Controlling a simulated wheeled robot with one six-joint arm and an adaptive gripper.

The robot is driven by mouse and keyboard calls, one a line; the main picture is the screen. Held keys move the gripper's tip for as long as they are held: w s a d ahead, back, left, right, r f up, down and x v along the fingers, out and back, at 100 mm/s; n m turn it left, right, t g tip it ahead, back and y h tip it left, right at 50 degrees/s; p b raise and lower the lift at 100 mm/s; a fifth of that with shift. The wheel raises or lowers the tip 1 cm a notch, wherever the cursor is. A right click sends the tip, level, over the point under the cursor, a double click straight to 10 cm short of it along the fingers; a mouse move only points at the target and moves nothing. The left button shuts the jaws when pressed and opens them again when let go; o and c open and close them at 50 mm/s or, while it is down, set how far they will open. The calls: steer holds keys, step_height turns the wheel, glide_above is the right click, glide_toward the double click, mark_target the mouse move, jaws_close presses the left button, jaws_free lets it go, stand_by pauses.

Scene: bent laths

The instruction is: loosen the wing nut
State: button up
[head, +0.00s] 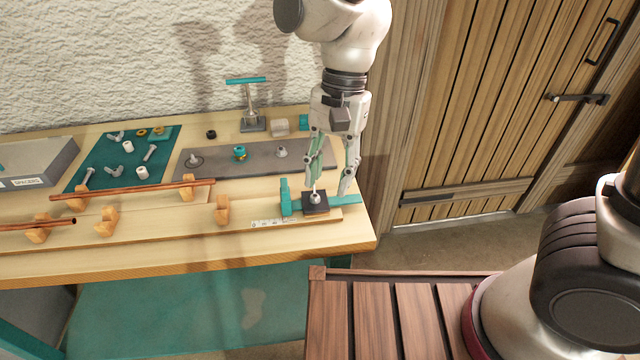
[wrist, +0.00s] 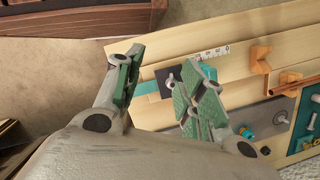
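The wing nut (head: 315,198) is a small pale metal piece on top of a black block (head: 318,210) near the right end of the bench. In the wrist view the wing nut (wrist: 170,79) shows on the dark block between my fingers, nearer the right-hand one. A teal bar (head: 345,200) runs under the block, with an upright teal piece (head: 285,197) at its left. My gripper (head: 329,186) points down over the block with its green-padded fingers apart. Its open fingers also show in the wrist view (wrist: 160,83). I cannot tell whether a finger touches the nut.
Copper rods (head: 140,190) lie on wooden supports to the left. Behind are a grey plate (head: 220,168) with fittings, a green mat (head: 110,170) with loose hardware, and a teal-handled clamp (head: 250,105). A slatted wooden surface (head: 385,310) stands in front.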

mark_target(315, 196)
steer(key=w+a+n, duration=0.1)
steer(key=n, duration=0.3)
steer(key=w+a+n+t, duration=0.1)
steer(key=n, duration=0.3)
steer(key=w+n+t+h, duration=0.1)
steer(key=n, duration=0.3)
steer(key=shift+a+r, duration=0.1)
steer(key=shift+a, duration=0.3)
steer(key=shift+w+n+t, duration=0.2)
steer(key=shift+n+t, duration=0.1)
steer(key=shift+n, duration=0.8)
step_height(315, 196, down, 8)
steer(key=shift+r, duration=0.15)
